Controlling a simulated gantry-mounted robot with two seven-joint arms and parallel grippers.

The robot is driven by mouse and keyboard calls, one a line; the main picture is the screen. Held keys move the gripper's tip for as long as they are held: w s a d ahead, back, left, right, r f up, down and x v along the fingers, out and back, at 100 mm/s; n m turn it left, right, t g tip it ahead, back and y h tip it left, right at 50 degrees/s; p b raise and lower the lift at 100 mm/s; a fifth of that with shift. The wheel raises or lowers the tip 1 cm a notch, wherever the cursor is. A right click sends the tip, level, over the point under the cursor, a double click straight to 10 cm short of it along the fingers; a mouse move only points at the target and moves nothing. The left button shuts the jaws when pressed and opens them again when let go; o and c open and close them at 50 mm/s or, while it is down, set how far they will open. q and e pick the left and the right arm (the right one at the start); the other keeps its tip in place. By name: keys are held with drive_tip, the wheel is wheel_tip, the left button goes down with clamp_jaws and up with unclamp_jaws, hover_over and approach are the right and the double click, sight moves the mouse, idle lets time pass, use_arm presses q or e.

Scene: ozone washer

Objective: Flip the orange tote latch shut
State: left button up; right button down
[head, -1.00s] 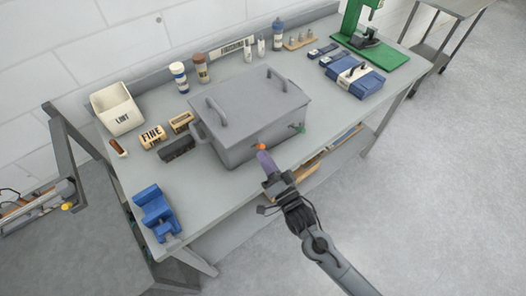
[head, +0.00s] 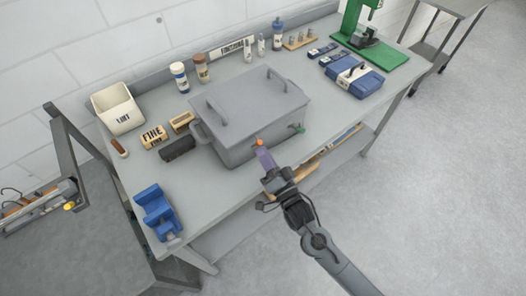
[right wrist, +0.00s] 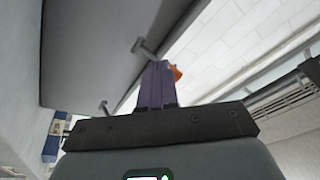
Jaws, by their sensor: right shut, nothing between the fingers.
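A grey lidded tote (head: 250,110) stands on the workbench, with two handles on its lid. Its orange latch (head: 259,142) is on the front face, left of a green latch (head: 299,128). My right gripper (head: 264,157) is shut and empty, its purple fingertips right at the orange latch. In the right wrist view the purple fingers (right wrist: 155,84) are together and the orange latch (right wrist: 175,72) shows just behind their tips, partly hidden. I cannot tell whether they touch. My left gripper is not seen.
The grey workbench (head: 190,215) holds a blue vise (head: 156,210), a white LINT bin (head: 117,108), FINE blocks (head: 154,136) and bottles (head: 180,77) around the tote. A blue case (head: 353,78) and green press (head: 372,50) stand at the right.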

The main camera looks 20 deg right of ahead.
drive_tip(key=shift+w+r, duration=0.15)
drive_tip(key=shift+r, duration=0.15)
drive_tip(key=shift+w+r+p, duration=0.25)
drive_tip(key=shift+r+p, duration=0.1)
drive_tip(key=shift+p, duration=0.2)
idle(0.4)
drive_tip(key=shift+f, duration=0.1)
idle(0.3)
drive_tip(key=shift+s+d+f+b, duration=0.1)
drive_tip(key=shift+s+f+b, duration=0.3)
drive_tip(key=shift+f, duration=0.35)
drive_tip(key=shift+s+d+f+b, duration=0.1)
drive_tip(key=shift+s+f+b, duration=0.15)
drive_tip(key=shift+s+f, duration=0.4)
drive_tip(key=shift+s+f+b, duration=0.3)
drive_tip(key=shift+f+b, duration=0.05)
drive_tip(key=shift+f, duration=0.5)
